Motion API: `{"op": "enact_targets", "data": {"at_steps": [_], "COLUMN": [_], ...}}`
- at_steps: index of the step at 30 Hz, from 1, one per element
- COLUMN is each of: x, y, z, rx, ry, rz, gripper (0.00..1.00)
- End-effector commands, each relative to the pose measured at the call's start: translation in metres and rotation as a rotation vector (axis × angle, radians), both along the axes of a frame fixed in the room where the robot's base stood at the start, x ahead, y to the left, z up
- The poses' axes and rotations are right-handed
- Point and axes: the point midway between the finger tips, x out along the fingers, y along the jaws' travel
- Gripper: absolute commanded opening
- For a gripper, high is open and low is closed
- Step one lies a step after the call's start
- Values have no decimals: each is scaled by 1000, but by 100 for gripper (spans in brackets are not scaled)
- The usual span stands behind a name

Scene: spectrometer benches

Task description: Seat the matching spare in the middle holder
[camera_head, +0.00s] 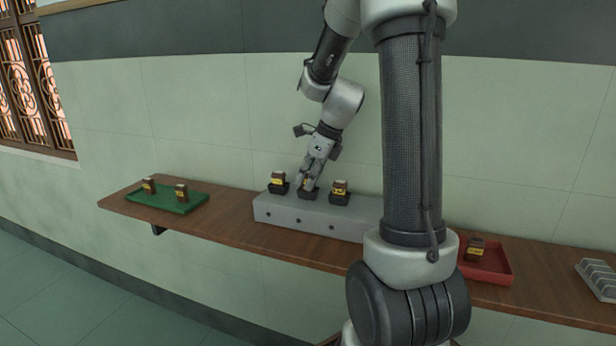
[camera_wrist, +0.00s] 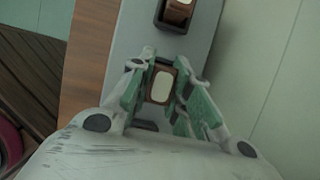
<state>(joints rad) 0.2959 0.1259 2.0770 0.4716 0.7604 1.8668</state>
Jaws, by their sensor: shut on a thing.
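My gripper (camera_head: 304,186) points down at the middle holder (camera_head: 308,195) on the grey block (camera_head: 262,208). In the wrist view its green-padded fingers (camera_wrist: 160,88) are shut on a brown block with a pale top (camera_wrist: 161,87). The held block is at the middle holder; whether it is fully down in it I cannot tell. The left holder holds a brown block with a yellow label (camera_head: 278,178). The right holder holds a similar block (camera_head: 340,187). Two spare blocks (camera_head: 149,186) (camera_head: 181,193) stand on the green tray (camera_head: 165,206).
A red tray (camera_head: 505,270) with one brown and yellow block (camera_head: 475,249) lies right of my arm. A grey rack (camera_head: 598,277) stands at the far right. The wooden shelf (camera_head: 225,220) is clear between the green tray and the grey block. A wall rises close behind.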

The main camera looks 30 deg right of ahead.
Motion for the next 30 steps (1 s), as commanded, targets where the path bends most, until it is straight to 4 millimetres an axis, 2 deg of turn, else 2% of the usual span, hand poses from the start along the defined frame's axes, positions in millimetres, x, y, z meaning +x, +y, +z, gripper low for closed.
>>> {"op": "enact_targets", "data": {"at_steps": [10, 23, 30], "x": [-1, -1, -1], "y": [0, 0, 0], "z": [-4, 11, 13], "rx": [1, 1, 1], "ry": [5, 2, 2], "rz": [-1, -1, 0], "gripper": [0, 0, 0]}}
